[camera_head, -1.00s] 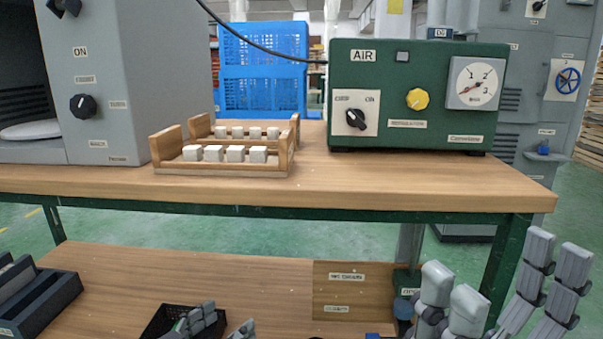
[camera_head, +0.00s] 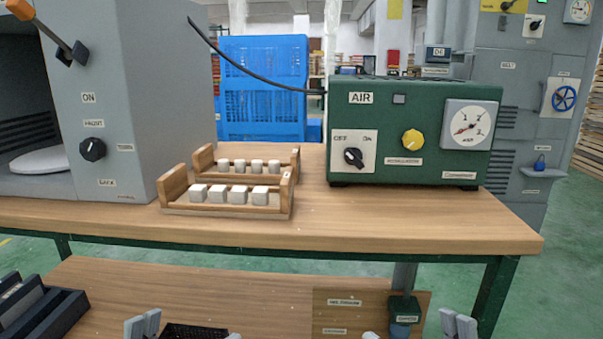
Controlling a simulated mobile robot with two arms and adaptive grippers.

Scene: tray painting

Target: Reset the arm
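My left gripper (camera_head: 188,333) shows only its grey fingertips at the bottom edge, in front of a black basket. My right gripper (camera_head: 414,332) also shows only fingertips at the bottom edge, right of centre. The rest of both grippers and both arms is cut off by the bottom of the picture. Both grippers are low, in front of the lower shelf (camera_head: 230,285).
On the workbench (camera_head: 400,225) stand a grey cabinet (camera_head: 160,100) with an open chamber, two wooden racks (camera_head: 225,211) of white blocks, and a green AIR box (camera_head: 370,120). Below are a black slotted holder (camera_head: 70,310) and the black basket (camera_head: 205,328). The bench front is clear.

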